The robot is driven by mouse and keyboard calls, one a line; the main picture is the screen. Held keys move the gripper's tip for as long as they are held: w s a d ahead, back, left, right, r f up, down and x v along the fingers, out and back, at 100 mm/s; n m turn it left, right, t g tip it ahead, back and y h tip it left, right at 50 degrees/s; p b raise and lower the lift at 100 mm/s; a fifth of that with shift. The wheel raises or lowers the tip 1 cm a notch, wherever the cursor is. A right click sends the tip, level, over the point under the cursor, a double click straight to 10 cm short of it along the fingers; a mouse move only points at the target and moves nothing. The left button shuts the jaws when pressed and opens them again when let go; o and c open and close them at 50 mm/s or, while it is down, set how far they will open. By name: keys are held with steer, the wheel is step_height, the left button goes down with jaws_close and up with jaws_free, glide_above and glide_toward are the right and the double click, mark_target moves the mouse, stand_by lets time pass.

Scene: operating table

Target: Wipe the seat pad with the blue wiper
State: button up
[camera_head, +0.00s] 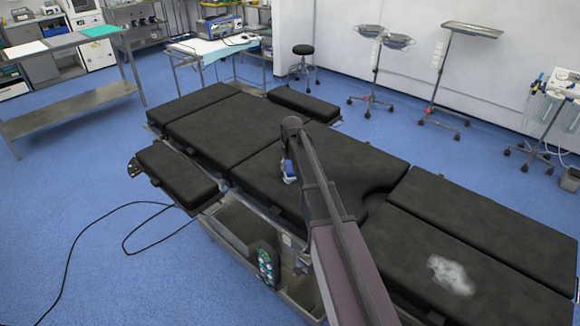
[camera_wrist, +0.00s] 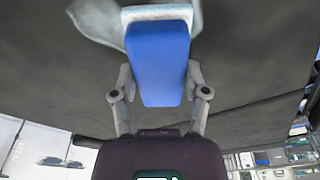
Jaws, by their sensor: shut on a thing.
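The blue wiper (camera_wrist: 158,60) has a blue handle and a pale pad at its far end. My gripper (camera_wrist: 158,82) is shut on the handle, with a finger on each side. In the head view the wiper (camera_head: 290,172) shows small beside my arm, over the middle of the operating table. The dark seat pad (camera_head: 262,185) lies below it, partly hidden by my arm. In the wrist view a whitish patch (camera_wrist: 95,20) shows on the dark surface beside the wiper's pad. I cannot tell whether the pad touches the surface.
Another white smear (camera_head: 450,275) lies on the leg pad at the lower right. A side pad (camera_head: 178,176) sticks out at the left of the table. Tray stands (camera_head: 460,30), a stool (camera_head: 302,52) and a cart (camera_head: 215,48) stand behind. A cable (camera_head: 100,215) lies on the floor.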

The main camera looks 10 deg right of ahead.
steer(key=shift+s+d, duration=0.55)
steer(key=shift+s, duration=0.2)
steer(key=shift+s+d, duration=0.55)
steer(key=shift+s, duration=0.15)
steer(key=shift+s+d+f, duration=0.1)
steer(key=shift+s+d, duration=0.45)
steer(key=shift+s, duration=0.25)
steer(key=shift+s+d, duration=0.55)
steer(key=shift+s, duration=0.25)
steer(key=shift+w+r+p, duration=0.1)
steer(key=shift+r+p, duration=2.9)
steer(key=shift+r, duration=0.05)
steer(key=shift+r+p, duration=1.5)
steer(key=shift+a, duration=0.15)
